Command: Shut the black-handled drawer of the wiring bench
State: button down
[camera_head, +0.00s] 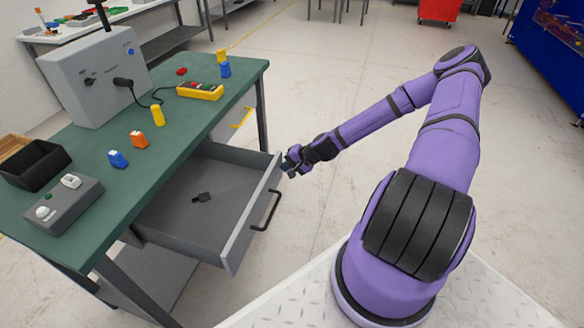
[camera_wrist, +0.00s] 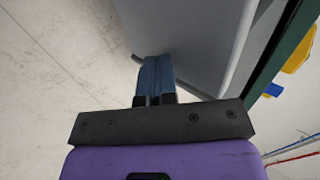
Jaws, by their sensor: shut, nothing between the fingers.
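The black-handled drawer (camera_head: 240,226) of the wiring bench (camera_head: 185,115) stands pulled far out, its grey front facing right. Its black handle (camera_head: 268,210) is on the outer face of that front. A small dark object (camera_head: 202,197) lies inside the drawer. My gripper (camera_head: 287,167) is shut and empty at the far end of the drawer front, near its top corner. In the wrist view, the shut fingers (camera_wrist: 155,75) lie close to the grey drawer front (camera_wrist: 205,40); I cannot tell whether they touch it.
A yellow-handled drawer (camera_head: 240,118) sits beyond the open one and looks closed. On the green bench top are a grey box (camera_head: 95,80), a yellow tester (camera_head: 200,91), a black bin (camera_head: 35,165) and several coloured connectors.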

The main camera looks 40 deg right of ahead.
send_over(215, 161)
jog(key=shift+s+d, duration=0.25)
jog(key=shift+s, duration=0.1)
jog(key=shift+w+a+r, duration=0.1)
jog(key=shift+w+a, duration=0.05)
jog(key=shift+w+a+r, duration=0.1)
